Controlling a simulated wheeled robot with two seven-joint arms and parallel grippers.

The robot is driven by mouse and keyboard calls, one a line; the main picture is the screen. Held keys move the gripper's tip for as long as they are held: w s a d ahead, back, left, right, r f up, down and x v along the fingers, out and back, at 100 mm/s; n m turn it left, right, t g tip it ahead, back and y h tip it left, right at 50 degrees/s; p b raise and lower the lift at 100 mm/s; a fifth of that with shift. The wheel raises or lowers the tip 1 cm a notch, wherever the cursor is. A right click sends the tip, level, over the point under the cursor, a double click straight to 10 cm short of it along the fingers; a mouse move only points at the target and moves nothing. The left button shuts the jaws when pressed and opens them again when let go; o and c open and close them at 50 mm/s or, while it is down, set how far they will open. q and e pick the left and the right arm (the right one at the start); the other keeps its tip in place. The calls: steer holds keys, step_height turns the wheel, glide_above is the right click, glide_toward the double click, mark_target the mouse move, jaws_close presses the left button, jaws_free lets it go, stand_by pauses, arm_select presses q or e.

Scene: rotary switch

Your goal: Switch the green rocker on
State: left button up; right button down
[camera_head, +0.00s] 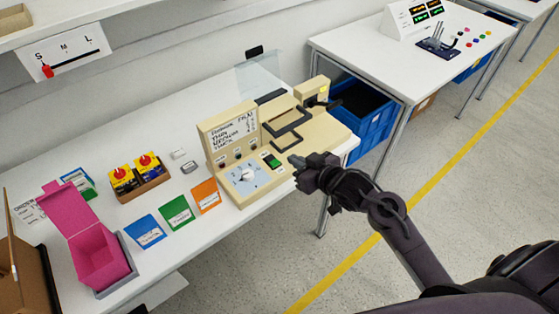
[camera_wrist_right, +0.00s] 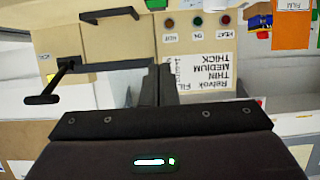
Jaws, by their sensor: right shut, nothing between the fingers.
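The green rocker (camera_head: 272,161) is a small green switch in a dark frame on the sloped front of a beige machine (camera_head: 239,193). A white rotary dial (camera_head: 246,175) sits left of it on the same face. My right gripper (camera_head: 295,161) is shut and empty, its tip just right of the rocker; I cannot tell whether they touch. In the right wrist view the gripper (camera_wrist_right: 148,72) points at the machine's upright panel (camera_wrist_right: 203,48), which appears upside down. I cannot make out the rocker in that view, nor its on or off position. My left gripper is out of view.
Dark bar handles (camera_head: 291,118) stand on the machine behind the rocker. A blue crate (camera_head: 365,110) is beyond the table's right end.

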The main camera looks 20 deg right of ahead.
steer(key=p, duration=0.1)
glide_above(271, 159)
steer(key=s+d, duration=0.1)
steer(key=s, duration=0.2)
step_height(271, 159, down, 3)
steer(key=shift+r, duration=0.1)
steer(key=f, duration=0.1)
steer(key=f+p, duration=0.1)
steer(key=f, duration=0.1)
steer(key=shift+s+d, duration=0.1)
steer(key=shift+s, duration=0.2)
steer(key=shift+s+d+f, duration=0.1)
steer(key=shift+s+f, duration=0.1)
steer(key=shift+f, duration=0.5)
steer(key=shift+s+f, duration=0.15)
steer(key=shift+f, duration=0.45)
steer(key=shift+r, duration=0.3)
steer(key=shift+r+p, duration=0.75)
steer(key=shift+p, duration=0.05)
